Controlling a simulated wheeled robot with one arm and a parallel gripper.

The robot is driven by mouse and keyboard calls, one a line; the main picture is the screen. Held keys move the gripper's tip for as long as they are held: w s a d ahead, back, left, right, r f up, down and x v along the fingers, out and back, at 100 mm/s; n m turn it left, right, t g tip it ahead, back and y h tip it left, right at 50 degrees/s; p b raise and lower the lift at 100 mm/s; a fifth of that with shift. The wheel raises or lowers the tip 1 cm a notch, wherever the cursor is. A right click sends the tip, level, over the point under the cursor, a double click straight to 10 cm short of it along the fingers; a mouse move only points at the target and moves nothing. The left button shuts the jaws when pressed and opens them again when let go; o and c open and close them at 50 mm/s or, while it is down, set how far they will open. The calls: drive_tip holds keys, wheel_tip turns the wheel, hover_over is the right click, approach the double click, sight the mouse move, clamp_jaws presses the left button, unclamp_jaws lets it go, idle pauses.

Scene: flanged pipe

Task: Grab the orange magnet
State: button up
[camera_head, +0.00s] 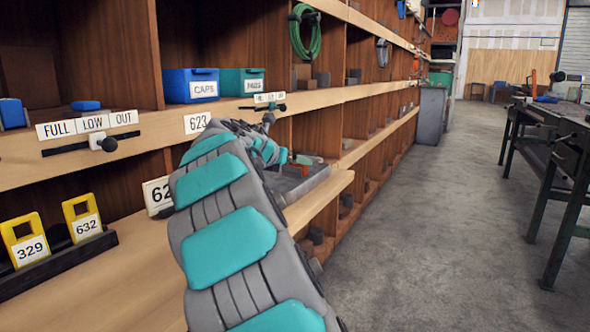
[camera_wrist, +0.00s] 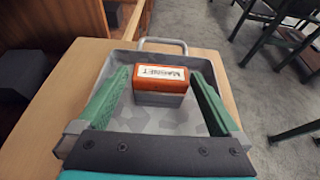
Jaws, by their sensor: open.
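The orange magnet (camera_wrist: 161,78) is a block with an orange top, a white printed label and a grey lower part. It sits in a shallow grey metal tray (camera_wrist: 150,122) with a wire handle at its far end. My gripper (camera_wrist: 159,73) is open, its two green fingers to the left and right of the magnet with a gap on each side. I cannot tell how far down the fingers reach beside it. In the head view, my arm hides most of the gripper and part of the tray (camera_head: 312,184).
The tray rests on a wooden shelf (camera_head: 332,195). Blue (camera_head: 191,86) and green (camera_head: 243,82) bins stand on the shelf above. Yellow tags 329 (camera_head: 25,240) and 632 (camera_head: 83,218) stand at lower left. A workbench (camera_head: 560,130) is at right, across open floor.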

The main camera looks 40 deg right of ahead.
drive_tip(key=shift+x, duration=0.9)
drive_tip(key=shift+s, duration=0.1)
drive_tip(key=c, duration=1.5)
drive_tip(key=shift+c, duration=0.4)
drive_tip(key=shift+r, duration=0.15)
